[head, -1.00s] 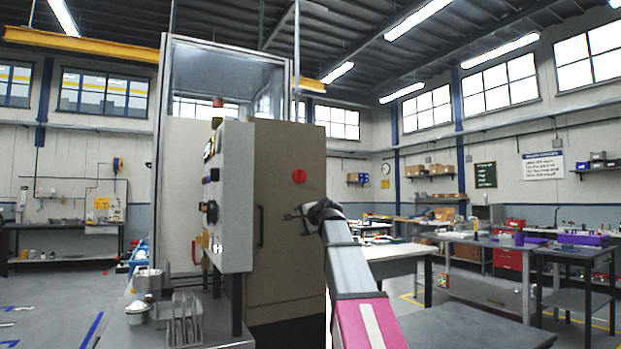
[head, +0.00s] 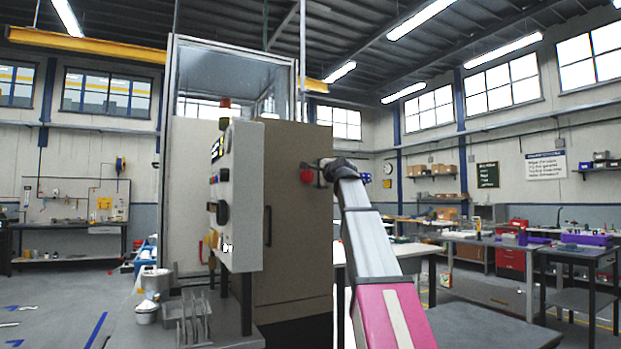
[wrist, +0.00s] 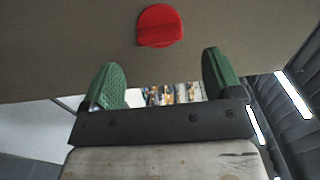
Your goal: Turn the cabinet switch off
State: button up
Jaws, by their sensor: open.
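The cabinet switch (head: 307,176) is a round red knob on the upper part of the tan cabinet's side panel (head: 290,230). In the wrist view the red knob (wrist: 159,26) shows a raised grip bar and sits above and between my fingertips. My gripper (wrist: 164,78) is open, with two green ridged fingers spread apart and nothing between them. The fingers look short of the knob and apart from it. In the head view my gripper (head: 322,172) is small and partly hidden by my wrist, at about the knob's height.
A grey control box (head: 240,195) with buttons juts out left of the cabinet. A dark vertical handle (head: 268,226) is on the cabinet panel. A metal pot (head: 156,281) and a rack (head: 190,315) stand on the bench at front left. Workbenches stand at right.

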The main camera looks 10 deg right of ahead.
aim_at(310, 176)
jog(key=x, duration=0.6)
jog(key=shift+w, duration=0.25)
jog(key=c, duration=0.9)
